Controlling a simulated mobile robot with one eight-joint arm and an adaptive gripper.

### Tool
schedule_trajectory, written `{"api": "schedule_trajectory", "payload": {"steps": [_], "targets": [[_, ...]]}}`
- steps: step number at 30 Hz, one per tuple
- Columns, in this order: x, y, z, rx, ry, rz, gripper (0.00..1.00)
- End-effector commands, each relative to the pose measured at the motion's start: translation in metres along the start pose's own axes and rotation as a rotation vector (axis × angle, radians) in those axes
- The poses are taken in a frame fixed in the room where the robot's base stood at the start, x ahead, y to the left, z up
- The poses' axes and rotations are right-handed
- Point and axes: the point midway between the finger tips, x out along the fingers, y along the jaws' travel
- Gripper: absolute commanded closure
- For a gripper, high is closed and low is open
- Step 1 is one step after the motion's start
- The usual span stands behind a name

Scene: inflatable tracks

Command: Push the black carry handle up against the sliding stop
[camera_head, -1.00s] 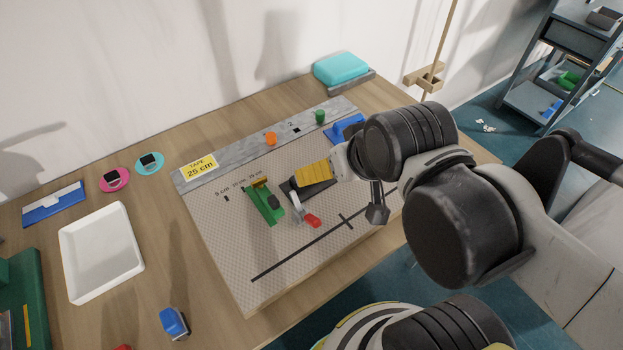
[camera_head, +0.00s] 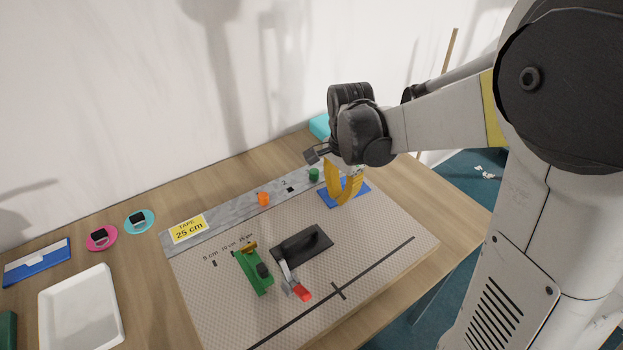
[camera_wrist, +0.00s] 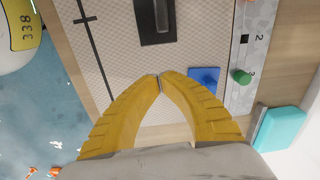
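I cannot tell for certain which piece is the sliding stop. My gripper (camera_head: 345,203) has yellow fingers pointing down by the blue piece, partly covering it. The fingertips (camera_wrist: 159,78) meet with nothing between them, apart from the handle.
A grey lever with a red tip (camera_head: 301,291) stands in front of the handle. A grey ruler strip (camera_head: 225,216) along the back carries an orange peg (camera_head: 263,198) and a green peg (camera_head: 314,174). A white tray (camera_head: 82,312) is left. The board's right front is clear.

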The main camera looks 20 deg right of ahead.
Motion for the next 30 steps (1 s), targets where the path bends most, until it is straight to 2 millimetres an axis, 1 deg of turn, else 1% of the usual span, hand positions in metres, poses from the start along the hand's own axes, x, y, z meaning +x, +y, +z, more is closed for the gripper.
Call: {"api": "schedule_trajectory", "payload": {"steps": [3,8,11,18,21,22,25,30], "targets": [[0.010,-0.004,-0.004,0.055,-0.011,0.024,1.00],[0.025,-0.004,-0.004,0.066,-0.013,0.030,1.00],[0.042,-0.003,-0.003,0.065,-0.013,0.029,1.00],[0.095,-0.002,-0.003,0.064,-0.013,0.028,1.00],[0.115,-0.001,-0.003,0.064,-0.013,0.028,1.00],[0.117,-0.001,0.000,0.062,-0.013,0.028,1.00],[0.113,-0.002,0.018,0.059,-0.013,0.028,1.00],[0.111,-0.003,0.034,0.062,-0.013,0.028,1.00]]}}
